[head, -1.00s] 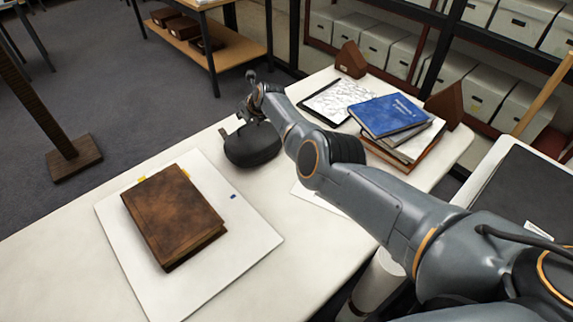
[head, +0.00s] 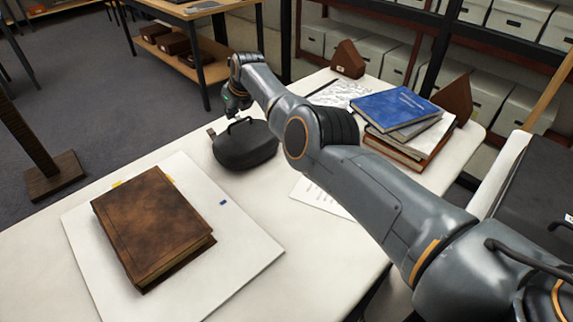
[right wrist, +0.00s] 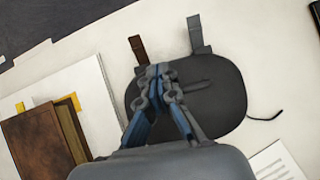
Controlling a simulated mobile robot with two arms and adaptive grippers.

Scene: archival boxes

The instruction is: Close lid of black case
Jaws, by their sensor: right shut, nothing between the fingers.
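The black case (head: 247,148) sits on the white table beyond the brown book, with a thin handle loop on top. Its lid looks down, though I cannot tell whether it is fully shut. In the right wrist view the case (right wrist: 215,100) shows from above, with a brown strap and a grey strap (right wrist: 196,38) at its far edge. My right gripper (head: 232,108) is shut and empty, just above the far side of the case. In the right wrist view the gripper (right wrist: 159,72) covers part of the case; I cannot tell whether it touches. My left gripper is out of view.
A brown book (head: 150,225) lies on a white board (head: 240,255) at the near left. A blue book (head: 395,110) tops a stack at the right, near a brown wedge (head: 347,60). A printed sheet (head: 318,194) lies under my right arm's span. Bare table surrounds the case's left side.

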